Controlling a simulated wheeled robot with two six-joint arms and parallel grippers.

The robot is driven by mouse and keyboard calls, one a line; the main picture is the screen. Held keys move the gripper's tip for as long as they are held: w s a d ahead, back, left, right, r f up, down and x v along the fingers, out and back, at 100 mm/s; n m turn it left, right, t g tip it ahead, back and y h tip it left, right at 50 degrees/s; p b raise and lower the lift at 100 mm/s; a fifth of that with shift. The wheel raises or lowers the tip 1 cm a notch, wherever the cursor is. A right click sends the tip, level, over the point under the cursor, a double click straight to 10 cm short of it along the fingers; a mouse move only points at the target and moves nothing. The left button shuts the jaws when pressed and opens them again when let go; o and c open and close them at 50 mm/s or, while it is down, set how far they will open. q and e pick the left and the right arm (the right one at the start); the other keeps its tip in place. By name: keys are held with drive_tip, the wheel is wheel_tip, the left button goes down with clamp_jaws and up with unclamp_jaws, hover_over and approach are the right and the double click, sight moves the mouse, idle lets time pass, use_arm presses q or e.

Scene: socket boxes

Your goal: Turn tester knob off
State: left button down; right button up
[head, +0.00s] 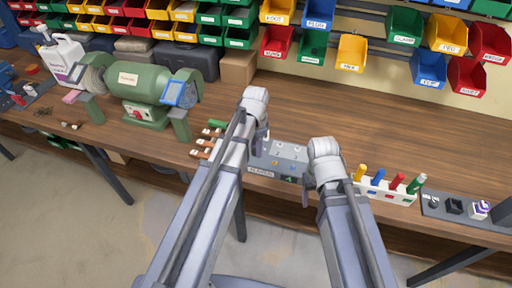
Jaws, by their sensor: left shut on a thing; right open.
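The tester is a grey box (287,151) near the front edge of the bench, between my two arms, with a labelled front and small coloured parts on top. My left gripper (261,146) is at the left end of the tester, shut on what seems to be its knob. The knob itself is hidden behind my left wrist and fingers, so its setting cannot be seen. My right gripper (307,190) is open at the right end of the tester, mostly hidden by its own wrist.
A white rack (385,195) with coloured pegs stands right of my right arm, beside a dark socket strip (447,208). Wooden blocks (203,148) lie left of my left arm. A green bench grinder (137,90) stands further left. The bench (340,110) behind the tester is clear.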

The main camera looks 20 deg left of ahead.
use_arm(q)
drive_tip(key=shift+n, duration=0.3)
drive_tip(key=n, duration=0.5)
drive_tip(key=shift+n, duration=0.4)
drive_tip(key=n, duration=0.5)
drive_tip(key=shift+n, duration=0.4)
drive_tip(key=c, duration=0.5)
unclamp_jaws()
drive_tip(key=shift+r, duration=0.15)
